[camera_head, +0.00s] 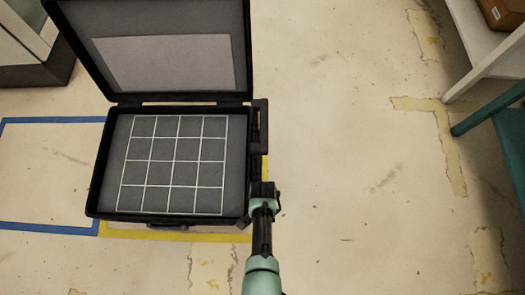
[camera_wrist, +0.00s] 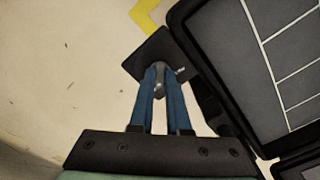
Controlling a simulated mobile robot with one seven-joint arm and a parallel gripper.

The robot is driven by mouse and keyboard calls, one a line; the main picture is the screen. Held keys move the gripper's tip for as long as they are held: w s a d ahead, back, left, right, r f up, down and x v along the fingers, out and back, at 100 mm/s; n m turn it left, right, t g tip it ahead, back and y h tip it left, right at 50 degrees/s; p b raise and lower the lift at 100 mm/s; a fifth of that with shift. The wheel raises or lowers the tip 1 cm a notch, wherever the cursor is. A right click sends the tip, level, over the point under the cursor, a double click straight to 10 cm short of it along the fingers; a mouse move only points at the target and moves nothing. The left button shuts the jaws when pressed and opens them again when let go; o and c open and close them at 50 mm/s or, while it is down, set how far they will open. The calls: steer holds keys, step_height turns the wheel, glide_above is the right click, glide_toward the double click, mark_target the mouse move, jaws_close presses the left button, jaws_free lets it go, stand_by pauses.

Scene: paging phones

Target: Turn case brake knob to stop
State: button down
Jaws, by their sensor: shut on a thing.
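An open black case (camera_head: 100,165) stands on the floor, its lid (camera_head: 75,35) raised at the back and a grey gridded insert inside. My gripper (camera_head: 262,190) is at the case's right side, near its front corner. In the wrist view, the blue fingers of my gripper (camera_wrist: 161,72) are shut on a small grey metal knob (camera_wrist: 159,87) beside a dark plate (camera_wrist: 150,47) next to the case wall. The fingers cover part of the knob, and I cannot read its setting. In the head view my gripper hides it.
Blue tape (camera_head: 50,120) and yellow tape (camera_head: 160,237) mark the floor around the case. A white shelf (camera_head: 490,45) with a cardboard box (camera_head: 506,12) and a teal structure (camera_head: 500,108) stand at right. The floor between is clear.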

steer(key=shift+w+d+r, duration=0.1)
steer(key=shift+w+r, duration=0.05)
steer(key=shift+w, duration=0.2)
steer(key=c, duration=0.9)
jaws_free()
steer(key=shift+s, duration=0.15)
steer(key=shift+s, duration=0.1)
step_height(320, 180, up, 13)
steer(key=p, duration=0.8)
